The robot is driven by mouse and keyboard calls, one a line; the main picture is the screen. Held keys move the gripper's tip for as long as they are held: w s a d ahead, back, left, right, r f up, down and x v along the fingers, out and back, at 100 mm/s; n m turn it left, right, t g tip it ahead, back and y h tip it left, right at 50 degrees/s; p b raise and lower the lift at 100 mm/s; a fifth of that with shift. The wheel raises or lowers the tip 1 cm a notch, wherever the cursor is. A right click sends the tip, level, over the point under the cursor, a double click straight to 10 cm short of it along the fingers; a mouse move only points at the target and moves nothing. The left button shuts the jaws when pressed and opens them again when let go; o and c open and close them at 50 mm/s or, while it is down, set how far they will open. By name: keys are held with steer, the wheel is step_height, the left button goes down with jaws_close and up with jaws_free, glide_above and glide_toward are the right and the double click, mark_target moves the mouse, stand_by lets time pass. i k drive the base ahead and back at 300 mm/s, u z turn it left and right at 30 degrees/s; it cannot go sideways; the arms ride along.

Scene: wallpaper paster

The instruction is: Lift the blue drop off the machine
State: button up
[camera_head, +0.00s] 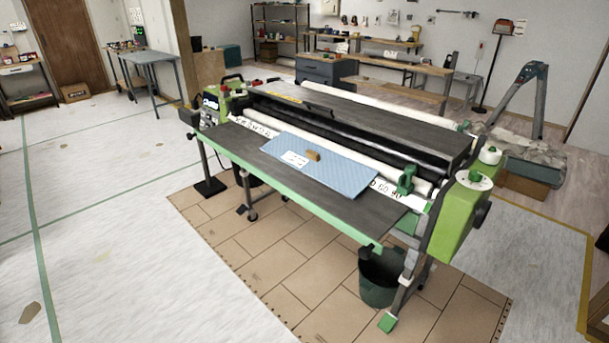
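The blue drop (345,179) is a flat light-blue patterned sheet lying on the machine. It lies at a slant across the dark front table (245,138) and beside the white roller. A white label (295,159) lies on its left part, and a small brown block (313,155) sits near its middle. The pasting machine (456,216) has green end housings, dark tabletops and long rollers. My gripper is not in view.
A dark bucket (378,284) stands under the machine's right end on brown floor covering (290,283). A grey trestle (533,95) stands at the right. Workbenches and shelves line the back. The floor at front left is mostly clear.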

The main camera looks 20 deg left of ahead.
mark_target(349, 177)
steer(key=k, duration=0.95)
steer(key=u, duration=1.95)
steer(key=i, duration=1.7)
steer(key=z, duration=2.05)
